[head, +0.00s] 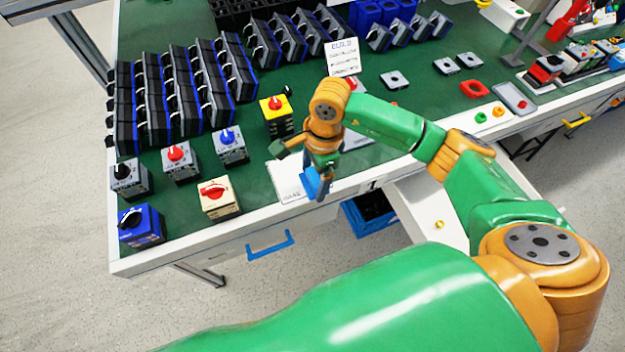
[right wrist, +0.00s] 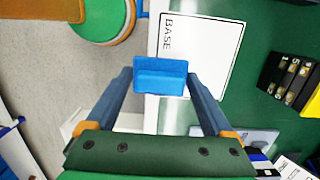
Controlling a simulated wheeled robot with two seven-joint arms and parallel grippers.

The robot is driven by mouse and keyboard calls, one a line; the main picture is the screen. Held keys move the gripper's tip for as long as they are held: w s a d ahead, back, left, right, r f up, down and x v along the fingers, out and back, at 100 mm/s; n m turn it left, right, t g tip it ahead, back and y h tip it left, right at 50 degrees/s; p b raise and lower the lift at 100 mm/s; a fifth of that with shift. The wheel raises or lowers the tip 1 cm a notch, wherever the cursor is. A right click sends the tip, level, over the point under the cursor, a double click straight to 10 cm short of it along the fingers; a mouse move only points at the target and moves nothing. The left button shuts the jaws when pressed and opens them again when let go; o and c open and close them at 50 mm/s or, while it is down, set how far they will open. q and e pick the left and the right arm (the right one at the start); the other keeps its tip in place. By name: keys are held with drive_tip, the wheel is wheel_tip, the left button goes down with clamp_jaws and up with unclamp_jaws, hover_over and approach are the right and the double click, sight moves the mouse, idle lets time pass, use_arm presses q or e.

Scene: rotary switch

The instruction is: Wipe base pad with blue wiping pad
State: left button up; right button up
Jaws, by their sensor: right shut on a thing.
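My right gripper (head: 318,188) is shut on the blue wiping pad (head: 310,184) at the front edge of the green table. The blue wiping pad also shows in the right wrist view (right wrist: 160,75), between the two grey fingertips. The base pad (head: 287,183) is a flat white sheet marked BASE on the table; the gripper and blue pad hide its right part in the head view. In the right wrist view, the base pad (right wrist: 213,48) has a black outline, and the blue pad overlaps its lower left corner. I cannot tell whether they touch. My left gripper is out of view.
Several switch boxes stand left of the base pad, including a cream one with a red knob (head: 217,198) and a blue one (head: 141,226). A yellow box (head: 277,116) stands behind it. A blue drawer handle (head: 270,246) is below the table edge.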

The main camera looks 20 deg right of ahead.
drive_tip(key=shift+w+r+p, duration=0.15)
drive_tip(key=shift+r+p, duration=0.3)
drive_tip(key=shift+r, duration=0.5)
drive_tip(key=shift+r+p, duration=0.95)
drive_tip(key=shift+r, duration=0.65)
